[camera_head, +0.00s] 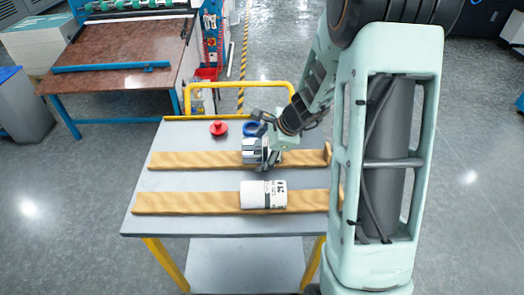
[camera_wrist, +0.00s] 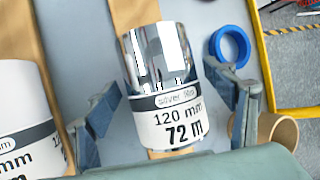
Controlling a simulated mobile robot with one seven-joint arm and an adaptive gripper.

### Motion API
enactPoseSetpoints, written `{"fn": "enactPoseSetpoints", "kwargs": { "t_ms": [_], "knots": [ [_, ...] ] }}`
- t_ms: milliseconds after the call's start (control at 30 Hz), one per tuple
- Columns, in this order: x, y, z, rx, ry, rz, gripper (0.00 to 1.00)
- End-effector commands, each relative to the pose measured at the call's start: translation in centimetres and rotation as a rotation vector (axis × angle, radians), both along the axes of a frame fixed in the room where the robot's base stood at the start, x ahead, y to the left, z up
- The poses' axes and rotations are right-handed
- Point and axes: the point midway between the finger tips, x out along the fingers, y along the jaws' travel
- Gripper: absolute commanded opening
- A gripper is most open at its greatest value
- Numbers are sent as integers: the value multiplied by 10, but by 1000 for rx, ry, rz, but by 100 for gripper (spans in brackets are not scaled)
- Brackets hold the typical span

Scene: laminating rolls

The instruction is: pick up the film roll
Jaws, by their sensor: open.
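A shiny silver film roll (camera_wrist: 160,65) with a white label reading "120 mm 72 m" lies on a wooden strip, between the fingers of my gripper (camera_wrist: 163,98). The fingers are open on either side of it, with gaps showing. In the head view the silver roll (camera_head: 250,152) is partly hidden by my gripper (camera_head: 264,147). A white film roll (camera_head: 263,195) with a dark band and print lies on the nearer strip. It also shows at the left edge of the wrist view (camera_wrist: 22,110), outside the fingers.
The grey cart top (camera_head: 215,178) carries two wooden strips (camera_head: 185,160) and a red object (camera_head: 218,128). A yellow rail (camera_head: 240,86) bounds the far side.

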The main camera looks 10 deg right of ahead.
Motion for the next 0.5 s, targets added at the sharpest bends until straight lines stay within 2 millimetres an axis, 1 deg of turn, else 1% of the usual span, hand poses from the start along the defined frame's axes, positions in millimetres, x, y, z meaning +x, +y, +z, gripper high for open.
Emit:
{"fn": "enactPoseSetpoints", "kwargs": {
  "t_ms": [200, 500],
  "knots": [
    [0, 0, 0, 0, 0, 0, 77],
    [0, 0, 0, 0, 0, 0, 44]
  ]
}}
